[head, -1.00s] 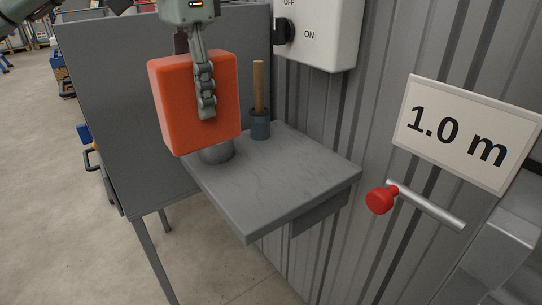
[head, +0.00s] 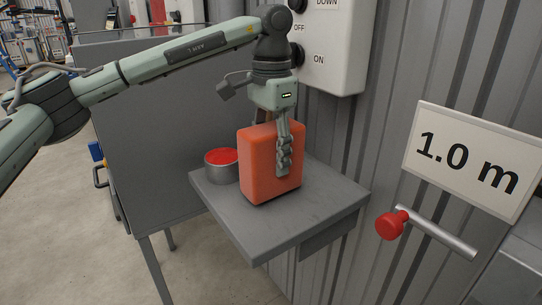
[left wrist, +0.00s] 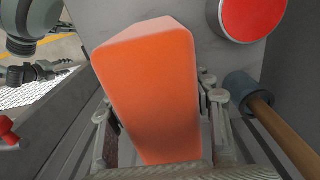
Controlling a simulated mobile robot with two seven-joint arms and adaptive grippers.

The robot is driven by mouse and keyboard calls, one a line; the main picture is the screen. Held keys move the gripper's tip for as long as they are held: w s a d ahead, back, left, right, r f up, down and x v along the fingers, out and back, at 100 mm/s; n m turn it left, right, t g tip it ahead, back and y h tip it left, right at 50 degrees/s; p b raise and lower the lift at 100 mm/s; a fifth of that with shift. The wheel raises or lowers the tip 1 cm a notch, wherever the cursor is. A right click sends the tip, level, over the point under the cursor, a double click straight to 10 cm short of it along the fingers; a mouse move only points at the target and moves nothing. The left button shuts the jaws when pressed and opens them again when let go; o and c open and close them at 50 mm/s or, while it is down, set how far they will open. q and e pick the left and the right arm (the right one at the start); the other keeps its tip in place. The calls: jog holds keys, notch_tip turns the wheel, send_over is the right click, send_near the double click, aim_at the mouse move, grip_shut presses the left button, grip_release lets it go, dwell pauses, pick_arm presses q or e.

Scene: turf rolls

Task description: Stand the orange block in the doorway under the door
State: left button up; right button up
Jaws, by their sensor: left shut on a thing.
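The orange block (head: 262,170) is upright, low over the grey shelf (head: 265,230); I cannot tell whether its base touches. My left gripper (head: 283,155) comes from above and is shut on the block, one finger across its right-hand face. In the left wrist view the block (left wrist: 150,85) fills the middle, between the fingers (left wrist: 165,140). Small grey-green and dark parts at that view's left edge look like my right arm and gripper (left wrist: 38,74); their jaws are too small to read. I cannot make out a door or doorway.
A metal tin with a red top (head: 222,167) stands on the shelf, left of the block. A wooden-handled tool in a blue-grey holder (left wrist: 248,92) is close by. A switch box (head: 333,45) and red-knobbed lever (head: 390,226) are on the wall. The shelf's front is clear.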

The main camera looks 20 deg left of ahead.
pick_arm(q)
jog(key=shift+f, duration=0.4)
jog(key=shift+f, duration=0.15)
jog(key=o, duration=1.2)
jog(key=shift+o, duration=0.2)
